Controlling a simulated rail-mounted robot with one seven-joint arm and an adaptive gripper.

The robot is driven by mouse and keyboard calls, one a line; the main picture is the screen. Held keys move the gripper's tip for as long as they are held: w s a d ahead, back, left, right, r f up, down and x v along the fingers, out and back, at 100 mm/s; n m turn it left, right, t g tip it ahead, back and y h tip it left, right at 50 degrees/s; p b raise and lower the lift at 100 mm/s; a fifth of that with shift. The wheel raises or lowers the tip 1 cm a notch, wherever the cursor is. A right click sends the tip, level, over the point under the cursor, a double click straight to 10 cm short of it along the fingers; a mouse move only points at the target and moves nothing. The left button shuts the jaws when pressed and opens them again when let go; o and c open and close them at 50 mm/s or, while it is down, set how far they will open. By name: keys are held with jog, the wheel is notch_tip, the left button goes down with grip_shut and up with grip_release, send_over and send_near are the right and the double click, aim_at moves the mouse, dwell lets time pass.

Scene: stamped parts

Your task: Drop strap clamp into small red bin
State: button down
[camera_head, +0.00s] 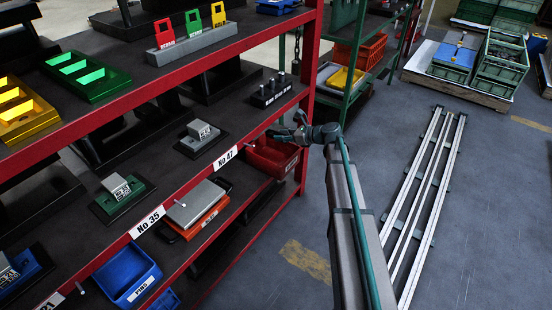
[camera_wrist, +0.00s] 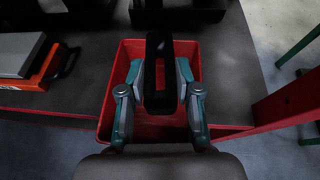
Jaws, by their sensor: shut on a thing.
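The small red bin (camera_head: 272,158) sits on a lower shelf at the right end of the red rack, below my gripper (camera_head: 284,130). In the wrist view, the red bin (camera_wrist: 205,62) lies beneath my gripper (camera_wrist: 160,80). My gripper is shut on a dark, elongated piece, which looks like the strap clamp (camera_wrist: 158,42). The piece lies between both fingers and overlaps the bin's opening in the wrist view. The piece and fingers hide part of the bin's inside. In the head view the held piece is too small to make out clearly.
A red rack upright (camera_head: 310,85) stands close to the bin's right; it also shows in the wrist view (camera_wrist: 290,98). An orange-red container with a grey block (camera_head: 197,205) is left of the bin. A black block with pegs (camera_head: 271,93) is on the shelf above.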

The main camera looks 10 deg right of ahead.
jog(key=shift+f+b, duration=2.55)
jog(key=shift+f, duration=0.05)
jog(key=c, duration=0.7)
grip_release()
jog(key=shift+d, duration=0.1)
jog(key=v, duration=1.2)
jog(key=shift+r, duration=0.1)
